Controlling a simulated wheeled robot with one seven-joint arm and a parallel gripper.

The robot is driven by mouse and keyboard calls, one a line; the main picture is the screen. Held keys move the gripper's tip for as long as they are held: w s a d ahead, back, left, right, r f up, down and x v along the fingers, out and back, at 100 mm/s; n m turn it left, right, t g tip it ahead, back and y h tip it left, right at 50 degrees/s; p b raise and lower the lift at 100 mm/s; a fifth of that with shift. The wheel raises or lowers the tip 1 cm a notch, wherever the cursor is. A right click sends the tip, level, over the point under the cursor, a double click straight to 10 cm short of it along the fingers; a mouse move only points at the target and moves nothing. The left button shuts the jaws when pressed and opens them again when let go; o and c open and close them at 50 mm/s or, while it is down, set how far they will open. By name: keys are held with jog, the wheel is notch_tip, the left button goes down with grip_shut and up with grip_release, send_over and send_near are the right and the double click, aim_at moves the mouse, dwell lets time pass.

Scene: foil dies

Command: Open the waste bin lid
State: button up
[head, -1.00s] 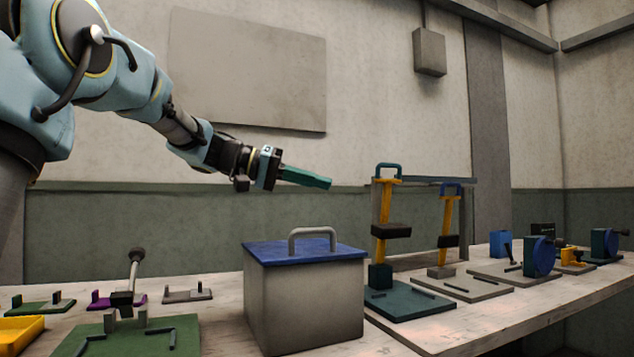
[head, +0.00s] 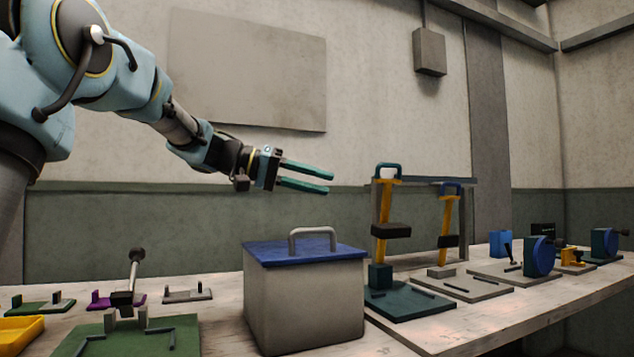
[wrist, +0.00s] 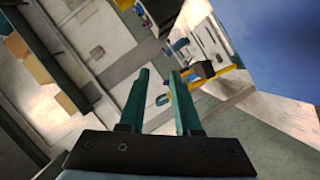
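The waste bin (head: 305,305) is a grey box on the bench with a flat blue lid (head: 270,253), which lies shut on top. A grey arched handle (head: 313,231) stands up from the lid. My gripper (head: 331,184) is above the bin and its handle, apart from both, with its two green fingers spread and nothing between them. In the wrist view the fingers of my gripper (wrist: 158,74) are also apart and empty. A blue surface, probably the lid (wrist: 275,50), fills the upper right of that view.
Right of the bin stand yellow-levered presses on a teal base (head: 410,305) and a grey base (head: 475,290). Left of it is a green plate fixture (head: 120,338) with an upright lever (head: 134,270). A yellow tray (head: 20,331) is at the far left.

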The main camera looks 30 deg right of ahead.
jog(key=shift+o, duration=0.7)
jog(key=v, duration=1.1)
jog(key=shift+b, duration=0.3)
jog(key=shift+d, duration=0.1)
jog(key=shift+c, duration=0.2)
